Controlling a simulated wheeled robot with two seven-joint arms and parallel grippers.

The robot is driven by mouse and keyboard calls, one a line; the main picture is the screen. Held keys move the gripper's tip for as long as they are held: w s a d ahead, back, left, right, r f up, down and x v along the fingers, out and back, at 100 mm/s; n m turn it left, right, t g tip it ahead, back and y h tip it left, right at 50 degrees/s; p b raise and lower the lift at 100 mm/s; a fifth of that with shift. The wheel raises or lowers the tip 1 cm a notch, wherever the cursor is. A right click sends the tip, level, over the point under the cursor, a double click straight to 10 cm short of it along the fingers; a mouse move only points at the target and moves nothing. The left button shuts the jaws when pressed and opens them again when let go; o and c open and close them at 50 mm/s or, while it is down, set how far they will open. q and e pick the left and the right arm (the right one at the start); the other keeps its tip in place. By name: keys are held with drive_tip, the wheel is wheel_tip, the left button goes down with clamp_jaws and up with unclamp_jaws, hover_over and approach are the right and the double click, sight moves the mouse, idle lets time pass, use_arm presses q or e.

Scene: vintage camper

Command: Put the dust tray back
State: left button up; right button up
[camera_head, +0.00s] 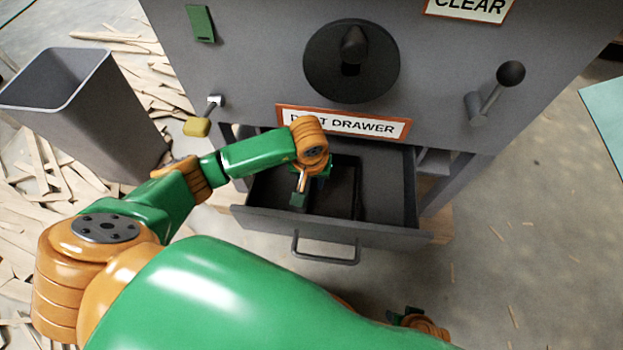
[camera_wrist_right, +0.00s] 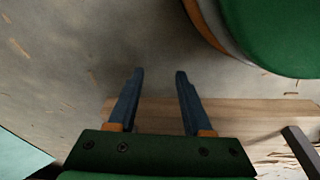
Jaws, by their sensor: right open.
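The dust drawer (camera_head: 395,237) is pulled open from the grey cabinet, under a label reading "DUST DRAWER", part of which my arm covers. A dark, flat-sided shape (camera_head: 345,190) stands inside it on the left; it may be the dust tray, but its outline blends with the dark drawer. My left gripper (camera_head: 299,199) points down over the left part of the drawer, beside that shape. Its grip is too small and shadowed to tell. My right gripper (camera_wrist_right: 160,90) is open and empty in the right wrist view, above the floor; the head view shows only part of that arm low down.
A grey bin (camera_head: 120,110) stands at the left among scattered wood strips. The drawer handle (camera_head: 325,257) sticks out in front. A yellow-tipped lever (camera_head: 197,127) and a black-knobbed lever (camera_head: 495,93) project from the cabinet. Floor at the right is mostly clear.

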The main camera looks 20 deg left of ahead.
use_arm(q)
drive_tip(key=shift+r, duration=0.1)
wheel_tip(320, 180, up, 3)
drive_tip(key=shift+s+p, duration=0.15)
drive_tip(key=shift+p, duration=0.65)
wheel_tip(320, 180, up, 9)
drive_tip(key=s+p, duration=0.1)
drive_tip(key=p, duration=0.1)
drive_tip(key=shift+s+d+p, duration=0.25)
drive_tip(key=shift+s+p, duration=0.05)
use_arm(e)
drive_tip(key=s, duration=0.1)
drive_tip(key=s+d+f, duration=0.1)
drive_tip(key=s, duration=0.1)
drive_tip(key=s+d+f, duration=0.1)
drive_tip(key=shift+s+d+f, duration=0.1)
drive_tip(key=shift+s+d, duration=0.15)
